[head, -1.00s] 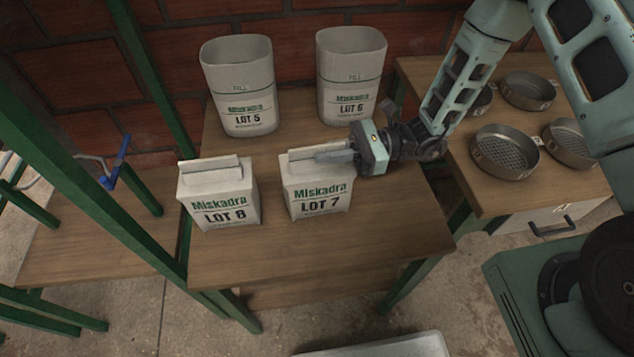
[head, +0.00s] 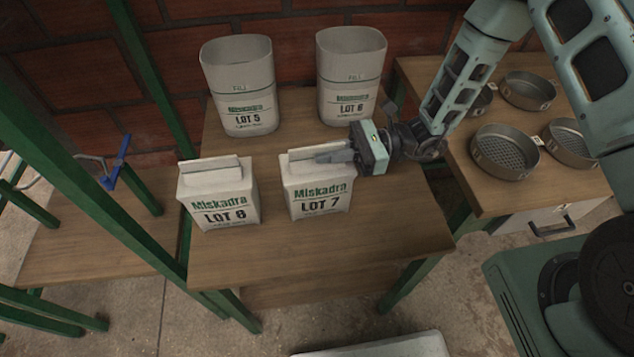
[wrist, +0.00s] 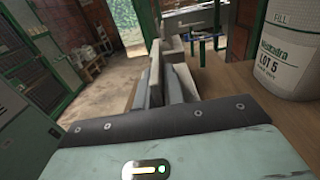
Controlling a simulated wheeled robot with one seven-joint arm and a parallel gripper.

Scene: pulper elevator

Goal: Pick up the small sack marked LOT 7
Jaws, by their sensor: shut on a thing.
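The small white sack marked LOT 7 (head: 318,197) stands upright on the wooden table (head: 380,225). My gripper (head: 332,152) reaches in from the right and is shut on the sack's raised top ridge. The sack's base appears to rest on the table. In the wrist view my gripper (wrist: 165,88) has its fingers around the pale ridge; most of the sack is hidden below the gripper body.
Two taller open bags, LOT 5 (head: 246,100) and LOT 6 (head: 346,95), stand behind. A green post (head: 95,190) rises in front at left. Several round sieves (head: 505,150) lie on the right bench. The table's front right is clear.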

